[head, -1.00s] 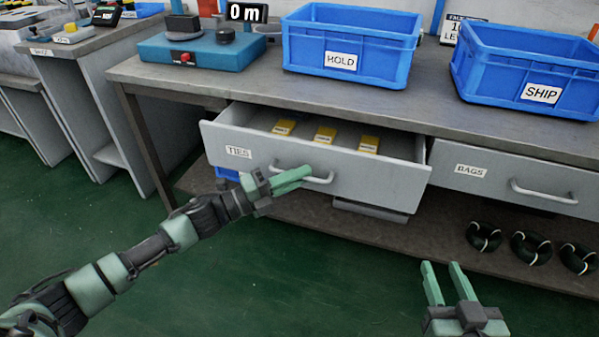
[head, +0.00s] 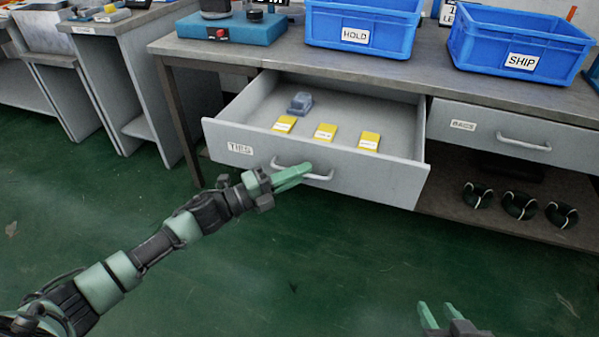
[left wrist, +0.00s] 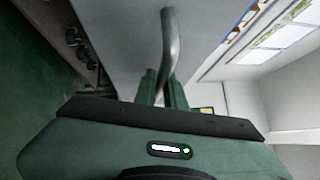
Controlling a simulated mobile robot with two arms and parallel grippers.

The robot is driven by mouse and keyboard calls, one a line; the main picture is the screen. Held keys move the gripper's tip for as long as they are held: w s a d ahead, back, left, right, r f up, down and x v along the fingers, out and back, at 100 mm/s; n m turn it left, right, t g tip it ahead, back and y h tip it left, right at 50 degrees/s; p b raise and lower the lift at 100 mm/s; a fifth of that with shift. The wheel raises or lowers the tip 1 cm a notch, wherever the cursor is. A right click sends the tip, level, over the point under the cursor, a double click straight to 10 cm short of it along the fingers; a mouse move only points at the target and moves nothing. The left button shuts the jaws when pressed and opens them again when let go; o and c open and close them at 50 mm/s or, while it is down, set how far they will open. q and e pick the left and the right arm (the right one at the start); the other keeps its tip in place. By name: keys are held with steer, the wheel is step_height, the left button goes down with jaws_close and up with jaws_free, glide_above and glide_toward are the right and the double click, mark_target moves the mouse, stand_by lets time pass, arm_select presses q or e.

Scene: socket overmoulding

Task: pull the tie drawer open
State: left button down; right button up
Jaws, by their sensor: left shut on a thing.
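The tie drawer (head: 315,165), a grey drawer labelled TIES, stands well out from the bench, and its inside shows. Three yellow packs with white labels (head: 325,132) lie in it, with a grey-blue object (head: 300,103) behind them. My left gripper (head: 292,176) is shut on the drawer's bar handle (head: 318,177). In the left wrist view the handle (left wrist: 170,45) runs down between the fingers (left wrist: 162,88). My right gripper (head: 438,318) is at the bottom edge, open and empty, apart from the drawer.
Blue HOLD (head: 362,22) and SHIP (head: 518,48) crates and a blue device (head: 232,27) stand on the bench top. The BAGS drawer (head: 510,132) at right is shut. Several dark coils (head: 520,204) lie on the lower shelf. The green floor in front is clear.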

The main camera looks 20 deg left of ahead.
arm_select(q)
steer(key=shift+s, duration=0.1)
arm_select(e)
steer(key=shift+s, duration=0.15)
arm_select(q)
steer(key=c, duration=1.5)
jaws_free()
steer(key=shift+a, duration=0.1)
